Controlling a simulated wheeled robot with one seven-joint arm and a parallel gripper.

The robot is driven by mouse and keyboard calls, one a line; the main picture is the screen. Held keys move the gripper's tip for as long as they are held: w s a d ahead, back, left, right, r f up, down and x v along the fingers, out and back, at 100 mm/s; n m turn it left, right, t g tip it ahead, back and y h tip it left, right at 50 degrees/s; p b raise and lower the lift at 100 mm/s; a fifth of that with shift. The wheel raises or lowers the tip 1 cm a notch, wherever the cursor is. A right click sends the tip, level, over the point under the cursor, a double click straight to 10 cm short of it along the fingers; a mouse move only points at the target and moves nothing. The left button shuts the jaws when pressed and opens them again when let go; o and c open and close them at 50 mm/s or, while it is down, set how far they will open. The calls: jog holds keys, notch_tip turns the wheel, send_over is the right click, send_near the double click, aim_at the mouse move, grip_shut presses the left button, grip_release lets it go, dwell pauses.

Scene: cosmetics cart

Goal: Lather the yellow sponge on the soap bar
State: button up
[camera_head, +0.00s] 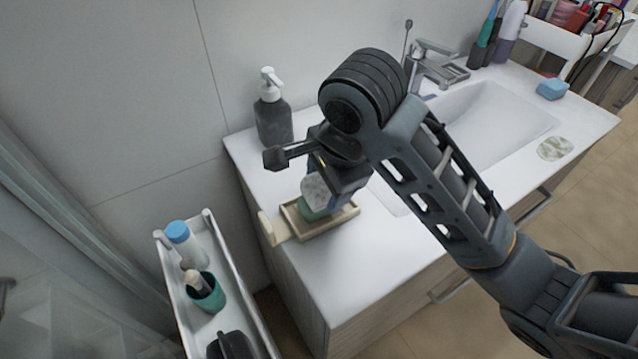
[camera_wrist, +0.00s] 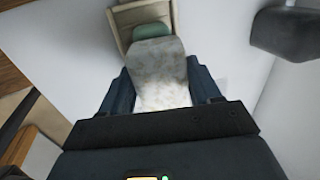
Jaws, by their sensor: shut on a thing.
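My gripper (camera_head: 338,182) is over the left end of the counter, pointing down, and its fingers (camera_wrist: 160,90) are shut on the sponge (camera_wrist: 157,68). The sponge looks pale, whitish with faint yellow patches, and also shows in the head view (camera_head: 316,191). The green soap bar (camera_head: 312,213) lies in a tan soap dish (camera_head: 345,218). The sponge's lower end is at the soap bar, overlapping it in both views; whether they touch is hard to tell. In the wrist view the soap bar (camera_wrist: 152,30) shows just beyond the sponge's end.
A dark pump bottle (camera_head: 272,115) stands behind the dish. The sink basin (camera_head: 490,120) is to the right, with a blue block (camera_head: 551,89) and a speckled oval piece (camera_head: 555,148) beyond. A white cart (camera_head: 185,310) with bottles stands at lower left.

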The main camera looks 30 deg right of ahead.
jog(key=shift+a+r+p, duration=0.1)
jog(key=shift+a+p, duration=0.6)
jog(key=shift+a, duration=0.55)
jog(key=shift+d, duration=0.1)
jog(key=shift+d, duration=1.3)
jog(key=shift+a+p, duration=0.6)
jog(key=shift+a, duration=0.8)
jog(key=shift+d, duration=0.15)
